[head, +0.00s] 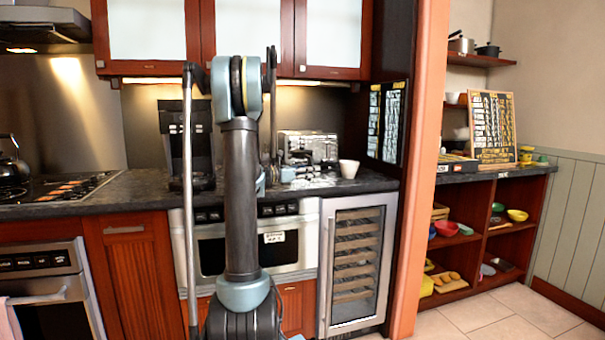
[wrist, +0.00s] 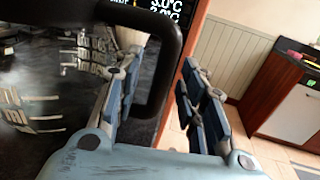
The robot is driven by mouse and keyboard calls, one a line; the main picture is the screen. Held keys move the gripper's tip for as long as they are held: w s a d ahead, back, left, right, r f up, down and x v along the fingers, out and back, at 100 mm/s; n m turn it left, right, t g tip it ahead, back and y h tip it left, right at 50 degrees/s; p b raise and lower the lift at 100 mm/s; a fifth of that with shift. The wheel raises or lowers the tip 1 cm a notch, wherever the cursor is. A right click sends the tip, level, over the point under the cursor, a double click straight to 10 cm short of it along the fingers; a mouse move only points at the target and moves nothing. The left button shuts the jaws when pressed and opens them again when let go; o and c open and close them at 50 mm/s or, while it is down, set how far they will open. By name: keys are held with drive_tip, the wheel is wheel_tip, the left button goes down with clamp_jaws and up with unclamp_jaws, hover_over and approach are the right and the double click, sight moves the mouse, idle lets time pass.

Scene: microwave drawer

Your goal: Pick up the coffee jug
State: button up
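The coffee jug (wrist: 40,85) fills the left of the wrist view, with shiny glass and a thick black handle (wrist: 172,50). My gripper (wrist: 163,65) is open around the handle. One finger is on the inner side of the handle loop and the other is outside it, with a visible gap on the outer side. Whether the inner finger touches the handle I cannot tell. In the head view my arm hides most of the gripper, and I cannot make out the jug clearly.
A black coffee machine (head: 190,140) stands on the dark counter (head: 140,187) left of my arm. A silver toaster (head: 309,147) and a white cup (head: 348,168) stand to the right. Wall cabinets (head: 335,40) hang above. A reddish post (head: 420,160) borders the counter.

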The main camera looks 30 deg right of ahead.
clamp_jaws()
idle(0.3)
